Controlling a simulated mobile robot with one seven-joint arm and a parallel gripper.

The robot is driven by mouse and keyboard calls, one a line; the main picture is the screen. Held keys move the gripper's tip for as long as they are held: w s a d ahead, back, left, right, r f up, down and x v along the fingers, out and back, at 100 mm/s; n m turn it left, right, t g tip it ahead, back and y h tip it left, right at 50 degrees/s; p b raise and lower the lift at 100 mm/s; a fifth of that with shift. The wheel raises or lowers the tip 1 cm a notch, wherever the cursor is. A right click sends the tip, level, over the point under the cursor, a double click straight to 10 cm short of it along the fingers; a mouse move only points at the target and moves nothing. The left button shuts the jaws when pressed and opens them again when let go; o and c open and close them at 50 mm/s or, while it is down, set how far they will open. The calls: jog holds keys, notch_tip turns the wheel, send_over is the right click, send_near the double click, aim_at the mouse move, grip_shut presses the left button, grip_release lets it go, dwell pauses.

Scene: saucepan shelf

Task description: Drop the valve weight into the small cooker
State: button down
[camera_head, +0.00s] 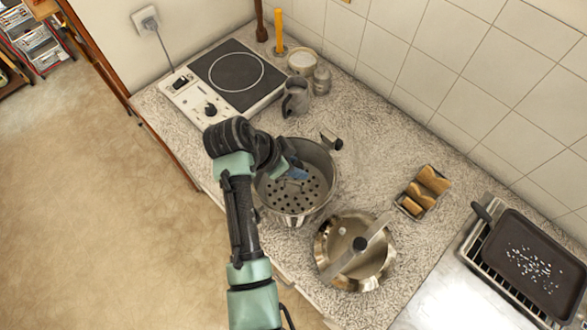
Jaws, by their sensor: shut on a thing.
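My gripper (295,178) is over the open steel pot (325,165), pointing down toward its inside. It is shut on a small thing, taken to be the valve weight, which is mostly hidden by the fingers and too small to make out. The open pot, which looks like the small cooker, has a floor dotted with dark round holes or spots and a dark handle (331,140) on its far side. My wrist hides its left rim. A shiny round steel lid or cooker (375,272) with a bar and dark knob across it stands just to the right and nearer.
A hotplate (238,78) is at the back left, with a grey mug (296,97) and jars beside it. A bread tin (423,192) and a dark tray (530,262) on a rack lie right. Clear speckled counter is right of the pots.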

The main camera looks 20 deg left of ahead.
jog(key=shift+f, duration=0.55)
jog(key=shift+r, duration=0.1)
jog(key=shift+c, duration=2.2)
grip_release()
jog(key=shift+r, duration=0.1)
jog(key=v, duration=1.2)
jog(key=shift+s+a+r+p, duration=0.15)
jog(key=shift+r+p, duration=0.2)
jog(key=shift+p, duration=0.05)
